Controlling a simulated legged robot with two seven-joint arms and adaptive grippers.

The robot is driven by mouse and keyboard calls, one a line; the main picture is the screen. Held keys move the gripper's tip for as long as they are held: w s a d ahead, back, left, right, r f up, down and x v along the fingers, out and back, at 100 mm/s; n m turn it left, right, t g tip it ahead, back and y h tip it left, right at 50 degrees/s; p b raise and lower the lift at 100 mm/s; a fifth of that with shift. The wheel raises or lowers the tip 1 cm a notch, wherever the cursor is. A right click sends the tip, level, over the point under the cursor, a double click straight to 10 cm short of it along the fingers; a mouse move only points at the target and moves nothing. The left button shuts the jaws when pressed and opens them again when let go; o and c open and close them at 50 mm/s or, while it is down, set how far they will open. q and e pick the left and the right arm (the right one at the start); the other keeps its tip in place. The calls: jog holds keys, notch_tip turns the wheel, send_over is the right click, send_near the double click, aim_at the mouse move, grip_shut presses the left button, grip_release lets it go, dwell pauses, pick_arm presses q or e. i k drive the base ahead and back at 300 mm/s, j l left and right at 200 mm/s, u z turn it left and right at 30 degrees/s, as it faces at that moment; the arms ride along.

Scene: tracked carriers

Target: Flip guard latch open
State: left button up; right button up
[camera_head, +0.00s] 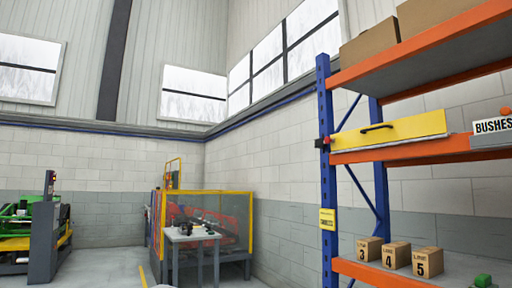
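A yellow panel (400,129) with a black bar handle (378,127) spans the middle level of the orange and blue rack at right. A small red part (327,139) sits at its left end, beside the blue post. I cannot tell for sure which part is the guard latch. The panel looks closed, its face toward me. Neither of my grippers is in view.
The rack's blue post (326,190) stands at right, with numbered boxes (396,255) on its lower shelf. A grey table (192,236) stands before a yellow-framed enclosure (250,205). Green machinery (22,212) is at far left. Floor between is clear.

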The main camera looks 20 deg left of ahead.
aim_at(327, 140)
jog(key=u, duration=0.25)
jog(key=i+j+z, duration=0.15)
jog(key=i+j, duration=0.75)
jog(key=i+j+z, duration=0.2)
jog(key=i+j, duration=0.85)
